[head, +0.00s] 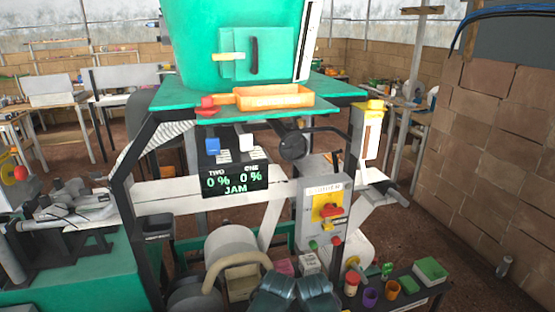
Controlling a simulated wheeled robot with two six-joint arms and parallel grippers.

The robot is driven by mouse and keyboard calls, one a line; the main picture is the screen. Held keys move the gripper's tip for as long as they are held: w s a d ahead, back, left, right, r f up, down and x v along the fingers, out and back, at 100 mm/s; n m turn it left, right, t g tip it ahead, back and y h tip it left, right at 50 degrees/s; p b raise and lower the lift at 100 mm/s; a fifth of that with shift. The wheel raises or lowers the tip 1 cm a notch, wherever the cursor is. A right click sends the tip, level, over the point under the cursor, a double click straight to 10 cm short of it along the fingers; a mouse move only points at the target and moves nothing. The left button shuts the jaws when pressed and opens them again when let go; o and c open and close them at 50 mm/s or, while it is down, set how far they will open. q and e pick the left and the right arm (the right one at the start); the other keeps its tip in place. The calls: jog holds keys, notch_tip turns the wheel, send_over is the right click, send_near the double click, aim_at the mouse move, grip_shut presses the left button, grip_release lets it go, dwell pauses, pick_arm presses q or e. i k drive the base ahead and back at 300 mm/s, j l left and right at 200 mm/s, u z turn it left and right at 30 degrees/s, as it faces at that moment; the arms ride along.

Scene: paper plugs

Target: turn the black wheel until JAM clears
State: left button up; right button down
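The black wheel (293,146) is a dark round knob on the machine frame, below the orange tray and right of the display. A dark display (235,181) left of it and a little lower reads TWO 0 %, ONE 0 % and JAM in light green. I make out neither of my grippers in the head view, and nothing touches the wheel.
An orange tray (273,96) sits on the green top above the wheel. A grey control box (323,212) with a red-and-yellow switch stands lower right. Two dark ribbed shapes (293,291) at the bottom edge are unclear. Small coloured containers (389,289) stand lower right.

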aim_at(293, 147)
jog(key=l+u, duration=0.1)
jog(key=u, duration=0.4)
jog(key=i+l+u, duration=0.1)
jog(key=u, duration=0.35)
jog(key=l+u, duration=0.45)
jog(key=l, duration=0.5)
jog(key=l+u, duration=0.45)
jog(key=l, duration=0.5)
jog(key=k+l, duration=0.1)
jog(key=l, duration=0.45)
jog(key=k+l, duration=0.1)
jog(key=l, duration=0.45)
jog(key=k+l, duration=0.1)
jog(key=l, duration=0.5)
